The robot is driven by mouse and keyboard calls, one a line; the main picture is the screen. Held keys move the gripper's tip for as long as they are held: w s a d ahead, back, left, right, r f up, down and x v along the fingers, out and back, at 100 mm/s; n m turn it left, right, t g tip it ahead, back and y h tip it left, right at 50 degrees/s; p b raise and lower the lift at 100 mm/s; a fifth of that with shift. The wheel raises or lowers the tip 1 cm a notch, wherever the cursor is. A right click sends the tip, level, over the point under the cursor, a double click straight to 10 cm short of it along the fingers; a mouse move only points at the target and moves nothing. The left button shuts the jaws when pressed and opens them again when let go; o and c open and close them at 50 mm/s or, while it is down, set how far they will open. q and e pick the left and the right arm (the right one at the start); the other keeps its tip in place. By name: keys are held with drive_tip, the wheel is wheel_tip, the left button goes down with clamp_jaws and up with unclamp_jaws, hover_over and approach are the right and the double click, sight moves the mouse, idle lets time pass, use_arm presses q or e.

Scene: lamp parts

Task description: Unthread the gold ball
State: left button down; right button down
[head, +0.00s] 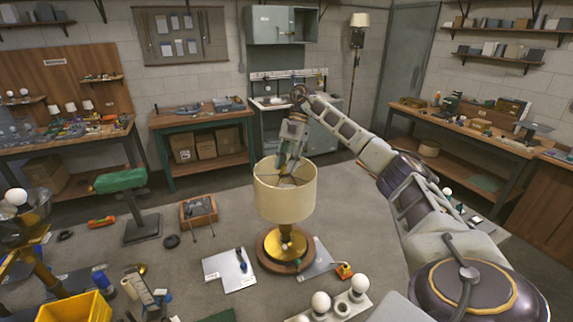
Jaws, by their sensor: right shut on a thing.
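The lamp stands upright on the floor area in the middle of the head view, with a cream drum shade (284,201), a brass stem and a gold dish on a round wooden base (286,262). My right gripper (289,170) points down into the open top of the shade, near its centre. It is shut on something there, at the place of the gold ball. The ball itself is hidden by the fingers and the shade rim. My left gripper is not in view.
White bulbs in a holder (340,305) stand in front of the lamp. A yellow bin (75,307) is at the lower left, and a green-topped stool (128,195) and a wooden tray (199,211) are left of the lamp. Workbenches line the walls.

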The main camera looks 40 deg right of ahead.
drive_tip(key=shift+w+a+n+g+h, duration=0.1)
drive_tip(key=shift+n+g+h, duration=0.4)
drive_tip(key=shift+n, duration=0.9)
drive_tip(key=shift+n+g+h, duration=0.3)
drive_tip(key=shift+n+g, duration=0.4)
drive_tip(key=shift+n, duration=0.7)
drive_tip(key=shift+n+g+h, duration=0.5)
drive_tip(key=shift+n+h, duration=0.1)
drive_tip(key=shift+n, duration=0.7)
drive_tip(key=shift+n, duration=0.6)
drive_tip(key=shift+w+h, duration=0.1)
drive_tip(key=shift+h, duration=0.2)
drive_tip(key=shift+a+n, duration=0.1)
drive_tip(key=shift+n, duration=0.3)
drive_tip(key=c, duration=1.7)
unclamp_jaws()
drive_tip(key=shift+c, duration=0.2)
clamp_jaws()
drive_tip(key=shift+r, duration=1)
drive_tip(key=shift+r, duration=0.7)
